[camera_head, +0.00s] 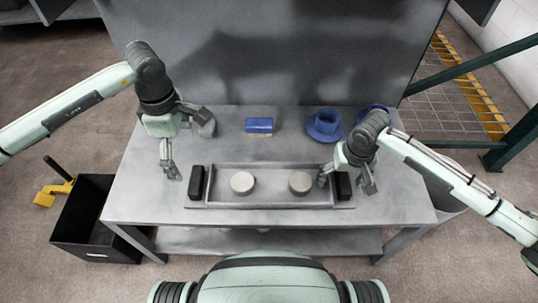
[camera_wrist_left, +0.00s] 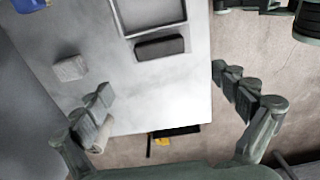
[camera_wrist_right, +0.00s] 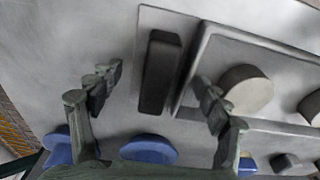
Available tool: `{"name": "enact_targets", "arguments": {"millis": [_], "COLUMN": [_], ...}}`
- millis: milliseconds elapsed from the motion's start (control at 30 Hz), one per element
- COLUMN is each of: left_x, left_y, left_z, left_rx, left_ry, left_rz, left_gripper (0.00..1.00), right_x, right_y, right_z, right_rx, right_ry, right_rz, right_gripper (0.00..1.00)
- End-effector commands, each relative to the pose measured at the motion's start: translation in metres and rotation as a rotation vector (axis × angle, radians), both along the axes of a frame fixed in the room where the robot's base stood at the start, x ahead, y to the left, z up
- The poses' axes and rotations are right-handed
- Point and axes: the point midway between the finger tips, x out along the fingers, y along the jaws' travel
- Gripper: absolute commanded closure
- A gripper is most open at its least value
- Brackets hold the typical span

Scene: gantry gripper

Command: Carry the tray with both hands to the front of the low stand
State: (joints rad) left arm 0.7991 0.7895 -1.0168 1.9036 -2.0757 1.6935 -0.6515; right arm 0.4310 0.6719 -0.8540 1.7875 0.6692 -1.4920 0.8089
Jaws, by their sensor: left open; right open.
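The grey tray (camera_head: 270,200) lies on the metal table near its front edge, with two pale round discs (camera_head: 243,183) (camera_head: 300,183) in it. It has a black handle at its left end (camera_head: 196,182) and another at its right end (camera_head: 344,186). My left gripper (camera_head: 186,145) is open, above and to the left of the left handle; in the left wrist view that handle (camera_wrist_left: 160,48) lies beyond the fingers. My right gripper (camera_head: 347,182) is open, its fingers on either side of the right handle, which shows between them in the right wrist view (camera_wrist_right: 160,72). Whether they touch it I cannot tell.
A black bin (camera_head: 85,225) stands on the floor at left. The table has a lower shelf (camera_head: 270,241).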

Motion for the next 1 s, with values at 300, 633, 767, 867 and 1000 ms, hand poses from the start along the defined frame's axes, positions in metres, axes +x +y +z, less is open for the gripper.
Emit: {"name": "enact_targets", "arguments": {"millis": [300,633,767,867,1000], "left_x": [0.000,0.000,0.000,0.000,0.000], "left_y": [0.000,0.000,0.000,0.000,0.000], "left_z": [0.013,0.013,0.012,0.012,0.012], "left_rx": [0.000,0.001,0.000,0.000,0.000], "left_ry": [0.001,0.001,0.001,0.001,0.001], "left_rz": [-0.001,-0.001,-0.001,-0.001,-0.001], "left_gripper": [0.02,0.02,0.02,0.02,0.02], "right_x": [-0.001,-0.010,-0.012,-0.014,-0.014], "right_y": [0.000,0.000,0.000,0.000,0.000], "right_z": [0.020,0.089,0.107,0.116,0.120], "right_rx": [0.001,0.001,0.001,0.001,0.000], "right_ry": [-0.003,-0.005,-0.002,-0.002,0.000], "right_rz": [0.000,0.000,0.000,0.000,-0.001], "right_gripper": [0.23,0.23,0.23,0.23,0.23]}}
